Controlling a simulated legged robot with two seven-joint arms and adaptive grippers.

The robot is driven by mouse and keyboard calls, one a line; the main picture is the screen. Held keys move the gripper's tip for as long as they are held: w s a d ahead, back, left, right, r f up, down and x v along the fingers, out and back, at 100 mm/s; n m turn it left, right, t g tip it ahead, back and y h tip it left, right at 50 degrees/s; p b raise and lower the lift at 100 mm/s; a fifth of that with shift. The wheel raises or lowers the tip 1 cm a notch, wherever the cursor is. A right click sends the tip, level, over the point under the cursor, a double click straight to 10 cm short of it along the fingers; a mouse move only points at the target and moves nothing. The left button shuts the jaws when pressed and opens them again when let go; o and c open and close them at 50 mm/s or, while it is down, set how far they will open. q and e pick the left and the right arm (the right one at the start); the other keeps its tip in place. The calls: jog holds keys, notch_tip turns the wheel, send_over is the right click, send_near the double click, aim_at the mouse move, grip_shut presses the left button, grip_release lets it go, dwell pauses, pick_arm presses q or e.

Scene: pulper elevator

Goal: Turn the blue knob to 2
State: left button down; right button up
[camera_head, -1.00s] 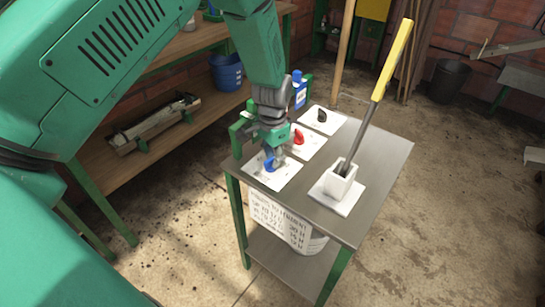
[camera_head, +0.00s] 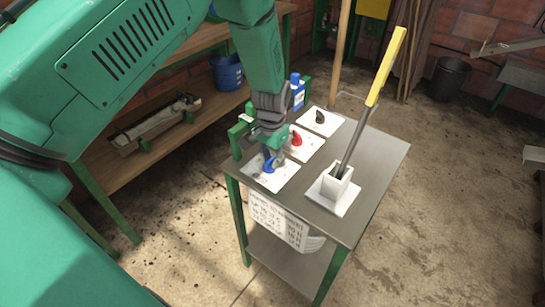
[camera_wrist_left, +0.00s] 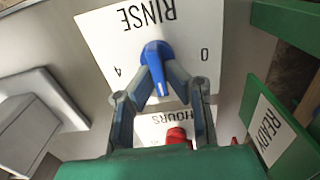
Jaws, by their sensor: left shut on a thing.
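The blue knob (camera_head: 268,166) sits on the nearest white plate (camera_head: 283,181) on the table's left side. My left gripper (camera_head: 271,158) reaches down onto it from above. In the left wrist view, its two fingertips (camera_wrist_left: 155,78) close on both sides of the blue knob (camera_wrist_left: 155,54). That plate reads RINSE, upside down, with a 4 on the left and a 0 on the right. The knob's tapered end, with a pale line, points down the picture between the fingers. No 2 can be read there. My right gripper is out of view.
A red knob (camera_head: 296,138) and a black knob (camera_head: 320,117) stand on plates behind. A yellow-handled lever (camera_head: 374,95) rises from a white base to the right. A green holder with a READY sign (camera_wrist_left: 268,130) stands close beside the gripper.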

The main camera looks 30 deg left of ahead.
aim_at(272, 158)
pick_arm(q)
jog(key=shift+w, duration=0.1)
jog(key=c, duration=1.6)
grip_release()
jog(key=shift+c, duration=0.2)
notch_tip(272, 158, up, 12)
